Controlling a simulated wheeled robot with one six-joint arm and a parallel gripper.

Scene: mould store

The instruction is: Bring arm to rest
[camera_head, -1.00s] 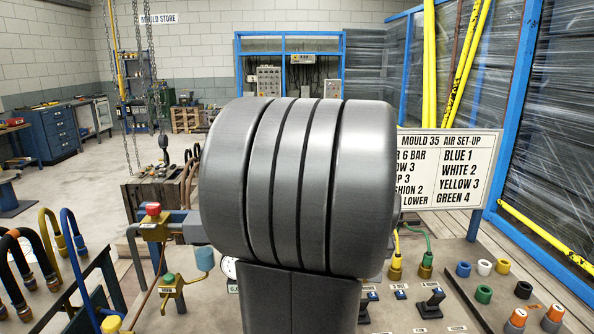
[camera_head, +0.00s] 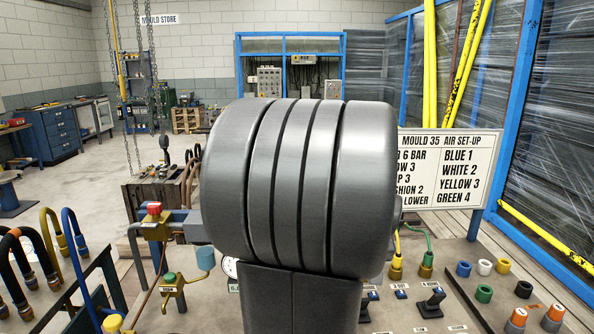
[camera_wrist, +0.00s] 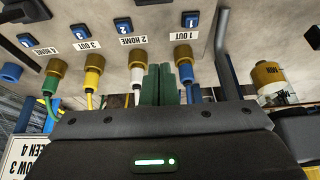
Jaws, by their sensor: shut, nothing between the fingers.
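My arm's thick grey link fills the middle of the head view and hides my gripper there. In the wrist view, my gripper (camera_wrist: 158,84) shows as two green fingers pressed together with nothing between them. The fingers point at the panel (camera_wrist: 150,14), between the white hose (camera_wrist: 137,97) and the blue hose (camera_wrist: 189,92). Whether they touch anything is hard to tell. Yellow (camera_wrist: 90,100) and green (camera_wrist: 49,106) hoses join brass fittings further left. Labels there read upside down: 1 OUT, 2 HOME, 3 OUT, 4 HOME.
A sign (camera_head: 446,182) reading MOULD 35 AIR SET-UP stands right of my arm. A red-topped button post (camera_head: 153,209) and green-handled valve (camera_head: 169,278) stand left. Coloured caps (camera_head: 484,294) are on the bench at right. Hoses (camera_head: 72,245) hang on a rack at far left.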

